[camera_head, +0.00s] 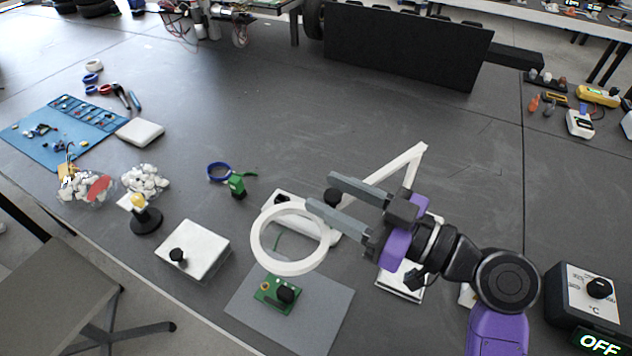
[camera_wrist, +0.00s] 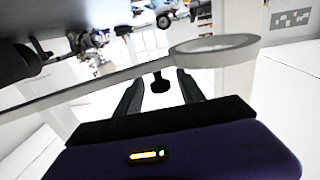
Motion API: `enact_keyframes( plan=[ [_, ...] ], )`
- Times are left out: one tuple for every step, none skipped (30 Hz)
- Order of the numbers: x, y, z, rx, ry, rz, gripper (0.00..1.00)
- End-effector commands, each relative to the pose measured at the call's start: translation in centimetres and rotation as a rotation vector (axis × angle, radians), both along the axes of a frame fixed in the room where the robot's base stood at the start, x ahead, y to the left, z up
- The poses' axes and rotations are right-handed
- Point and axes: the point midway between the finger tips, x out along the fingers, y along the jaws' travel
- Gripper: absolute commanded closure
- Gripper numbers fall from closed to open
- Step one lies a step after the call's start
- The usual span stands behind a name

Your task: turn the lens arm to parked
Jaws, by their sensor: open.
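The lens arm (camera_head: 400,161) is a white bent bar with a corner at its upper right. Its white lens ring (camera_head: 256,240) lies left of my gripper. In the wrist view the white bar (camera_wrist: 100,80) crosses to the ring (camera_wrist: 215,45). My gripper (camera_head: 320,191) is open, its two grey fingers pointing left. A black knob (camera_head: 333,197) shows between the fingers. In the wrist view it also stands between the fingertips (camera_wrist: 160,82), with gaps on both sides. I cannot tell whether it touches a finger. My gripper hides part of the bar.
A green circuit board (camera_head: 268,296) lies on a grey mat (camera_head: 325,315) below the ring. A white box with a black knob (camera_head: 200,250) and a green clamp (camera_head: 237,186) are to the left. A control box (camera_head: 585,290) reading OFF is at right. The tabletop behind is mostly clear.

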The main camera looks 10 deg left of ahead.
Motion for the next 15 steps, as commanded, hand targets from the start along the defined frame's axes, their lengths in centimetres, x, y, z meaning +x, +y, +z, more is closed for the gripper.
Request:
enact_keyframes(
  plan=[
    [0.2,0.8,0.2,0.000,0.000,0.004,0.54],
    [0.4,1.2,0.1,-0.001,0.000,0.004,0.54],
    [0.7,1.6,0.1,0.000,0.001,0.002,0.54],
    [0.9,1.8,0.1,0.000,0.001,0.001,0.54],
    [1.0,2.1,0.1,0.000,0.001,0.001,0.54],
    [1.1,2.4,0.1,0.000,0.001,0.002,0.54],
    [1.2,2.5,0.1,0.000,0.001,0.001,0.54],
    [1.3,2.7,0.1,0.000,0.001,0.001,0.54],
    [1.3,2.8,0.0,0.000,0.001,0.000,0.54],
    [1.4,2.9,0.0,0.000,0.001,-0.001,0.54],
    [1.4,2.9,0.0,0.000,0.001,-0.001,0.54],
    [1.4,2.9,0.0,0.000,0.001,-0.001,0.54],
    [1.4,2.9,0.0,0.000,0.001,-0.001,0.54],
    [1.4,2.9,0.0,0.000,0.001,-0.001,0.54],
    [1.4,2.9,0.0,0.000,0.001,-0.001,0.54]
  ],
)
